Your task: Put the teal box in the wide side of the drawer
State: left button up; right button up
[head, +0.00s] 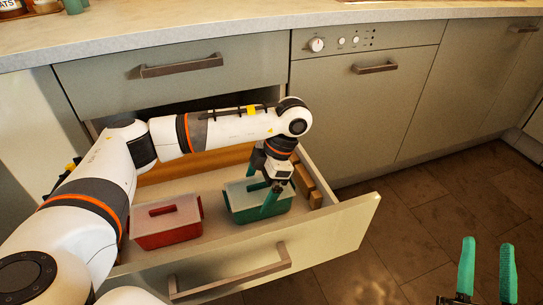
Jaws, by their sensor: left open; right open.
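The teal box (243,213), with a pale top, sits inside the open drawer (345,222), toward its right end. My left gripper (263,198) reaches down over the box from above. It is open, with its teal fingers at the box's top; they hide part of the top, and I cannot tell whether they touch it. My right gripper (486,272) is open and empty, in front of the floor at the lower right, away from the drawer.
A red box (167,232) with a handle sits in the drawer left of the teal box. Small wooden pieces (304,181) stand at the drawer's right end. My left arm hides part of the drawer. A closed drawer (185,75) and the counter (200,33) lie above.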

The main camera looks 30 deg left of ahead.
pick_arm(q)
jog(key=p+v, duration=0.1)
jog(key=v, duration=0.3)
jog(key=shift+r+p, duration=0.35)
jog(key=shift+p, duration=0.05)
jog(key=p+v, duration=0.1)
jog(key=v, duration=0.3)
jog(key=shift+w+d+r+p, duration=0.1)
jog(key=shift+w+d+p, duration=0.05)
jog(key=shift+p, duration=0.2)
pick_arm(e)
notch_tip(320, 180, down, 14)
jog(key=s+d+g+h, duration=0.1)
jog(key=d+g+h, duration=0.1)
jog(key=g, duration=0.8)
jog(key=shift+d+h, duration=0.25)
jog(key=shift+h, duration=0.55)
jog(key=shift+r, duration=0.1)
